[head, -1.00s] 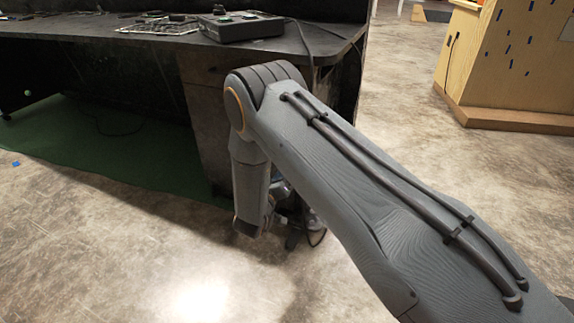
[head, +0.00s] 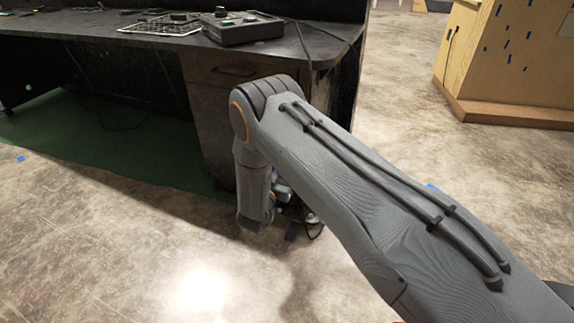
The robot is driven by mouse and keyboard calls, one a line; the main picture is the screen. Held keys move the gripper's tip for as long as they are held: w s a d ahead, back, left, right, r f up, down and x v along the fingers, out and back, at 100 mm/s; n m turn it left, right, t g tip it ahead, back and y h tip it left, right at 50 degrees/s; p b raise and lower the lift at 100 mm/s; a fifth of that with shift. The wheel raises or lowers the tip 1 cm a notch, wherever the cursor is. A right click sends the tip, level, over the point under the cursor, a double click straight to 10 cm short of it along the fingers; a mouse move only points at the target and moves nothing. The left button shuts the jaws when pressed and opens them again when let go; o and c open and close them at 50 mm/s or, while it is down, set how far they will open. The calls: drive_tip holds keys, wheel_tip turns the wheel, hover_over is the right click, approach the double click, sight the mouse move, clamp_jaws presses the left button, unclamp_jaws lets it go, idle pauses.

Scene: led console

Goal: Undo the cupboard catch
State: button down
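The dark desk has a cupboard or drawer unit (head: 212,115) under its right part, with a recessed handle (head: 238,71) near its top. My arm covers much of the unit's right and lower front. No catch can be made out. My gripper (head: 290,230) hangs low near the floor, in front of the unit's lower right, partly hidden behind my forearm. Its fingers are too small and covered to tell whether they are open or shut.
A black console box (head: 243,29) with a cable sits on the desktop (head: 80,22), beside a metal grid (head: 160,25). A green mat (head: 100,140) lies under the desk. A wooden cabinet (head: 510,60) stands at the right. The floor in front is clear.

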idle(0.4)
drive_tip(key=c, duration=1.8)
unclamp_jaws()
drive_tip(key=shift+s, duration=0.1)
drive_tip(key=p+v, duration=0.2)
drive_tip(key=v, duration=0.5)
drive_tip(key=shift+s+a, duration=0.1)
drive_tip(key=shift+s, duration=0.2)
